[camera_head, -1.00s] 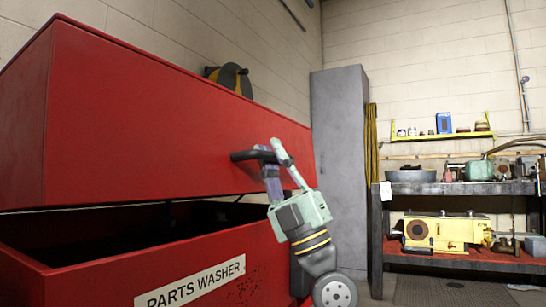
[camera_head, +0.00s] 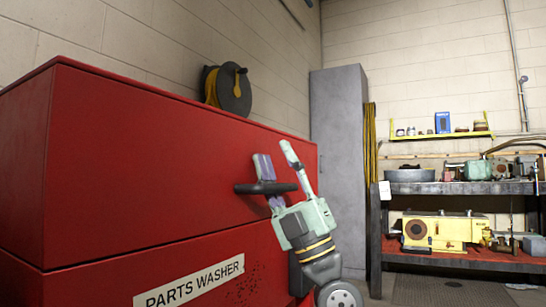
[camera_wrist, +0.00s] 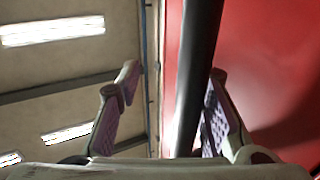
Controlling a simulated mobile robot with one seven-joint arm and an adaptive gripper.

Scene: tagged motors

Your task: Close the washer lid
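The red washer lid (camera_head: 150,165) is down on the red parts washer body (camera_head: 100,287), with only a thin seam showing between them. A dark bar handle (camera_head: 247,188) sticks out of the lid's front near its right end. My gripper (camera_head: 276,152) is at this handle, with its fingers spread and pointing up. In the wrist view the dark handle (camera_wrist: 196,70) passes between the spread fingers of my gripper (camera_wrist: 172,82), closer to the right finger. Whether either finger touches it I cannot tell. The tub's inside is hidden.
A black and yellow reel (camera_head: 234,90) hangs on the wall behind the lid. A grey cabinet (camera_head: 338,150) stands right of the washer. A workbench (camera_head: 430,188) with machine parts and a yellow machine (camera_head: 445,232) is at the far right.

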